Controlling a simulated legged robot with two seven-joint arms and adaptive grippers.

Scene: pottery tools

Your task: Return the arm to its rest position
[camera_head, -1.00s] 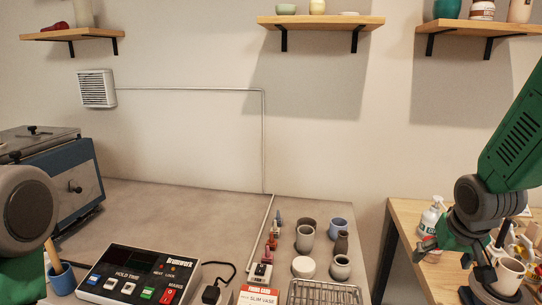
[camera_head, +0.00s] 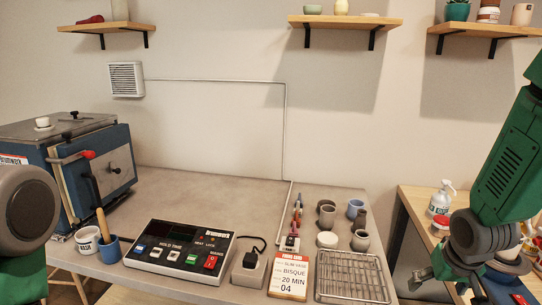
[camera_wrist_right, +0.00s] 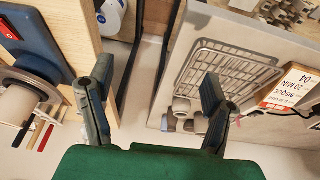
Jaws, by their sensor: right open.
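My right arm comes down from the right edge in the head view. Its right gripper (camera_head: 450,288) hangs low, pointing down, in front of the gap between the grey bench and the wooden table. In the right wrist view the right gripper (camera_wrist_right: 157,76) has its two fingers wide apart, with nothing between them but floor and dark table legs. My left arm shows only as a rounded grey joint and green link at the left edge; its gripper is out of view.
The wooden table (camera_head: 412,198) with a soap bottle (camera_head: 440,198) stands right. On the grey bench (camera_head: 215,190) are a wire rack (camera_head: 352,277), several small pots, a control box (camera_head: 180,250), a card (camera_head: 291,276) and a blue kiln (camera_head: 115,165).

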